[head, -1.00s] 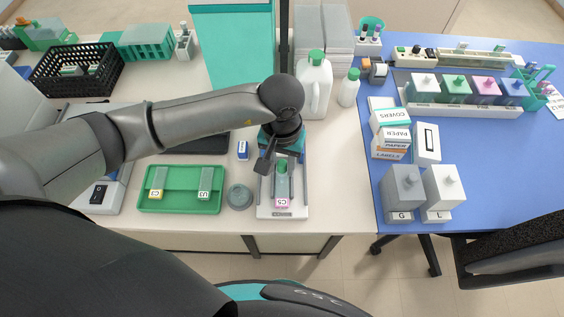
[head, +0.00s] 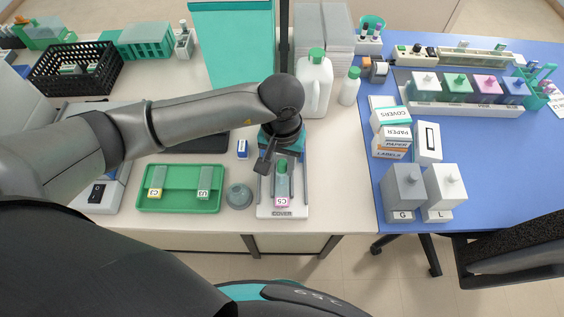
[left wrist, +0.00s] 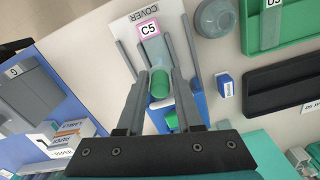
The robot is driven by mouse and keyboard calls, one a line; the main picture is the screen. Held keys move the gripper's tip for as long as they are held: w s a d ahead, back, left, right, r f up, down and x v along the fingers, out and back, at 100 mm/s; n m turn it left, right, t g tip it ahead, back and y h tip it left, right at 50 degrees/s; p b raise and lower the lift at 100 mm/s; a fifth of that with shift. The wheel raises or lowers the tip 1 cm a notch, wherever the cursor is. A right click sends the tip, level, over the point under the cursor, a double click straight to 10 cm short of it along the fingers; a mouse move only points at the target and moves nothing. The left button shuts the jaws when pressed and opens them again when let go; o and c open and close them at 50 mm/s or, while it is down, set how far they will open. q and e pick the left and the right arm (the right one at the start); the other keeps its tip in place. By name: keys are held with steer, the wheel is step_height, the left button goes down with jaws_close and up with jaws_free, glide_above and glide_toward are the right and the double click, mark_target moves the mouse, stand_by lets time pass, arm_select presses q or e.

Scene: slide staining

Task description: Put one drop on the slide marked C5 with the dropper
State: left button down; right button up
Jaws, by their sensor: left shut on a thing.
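The slide marked C5 (head: 283,201) has a pink-edged label and lies on a pale rack lettered COVER (head: 264,211). It also shows in the left wrist view (left wrist: 149,31). My left gripper (left wrist: 161,76) is over the rack, at the end of the slide away from the label. It is shut on the dropper, whose green bulb (left wrist: 160,85) sits between the fingers. The bulb also shows in the head view (head: 281,166). The dropper's tip is hidden, so I cannot tell its height above the glass. My right gripper is not in view.
A green tray (head: 180,207) with slides C2 and U3 and a round grey dish (head: 239,195) are left of the rack. A small blue block (head: 242,149) and a white jug (head: 314,85) stand behind. Boxes (head: 392,120) are to the right.

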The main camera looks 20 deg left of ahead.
arm_select(q)
steer(key=shift+f+b, duration=0.1)
steer(key=shift+b, duration=0.2)
stand_by(0.9)
steer(key=shift+r+p, duration=1.95)
steer(key=shift+r, duration=1.65)
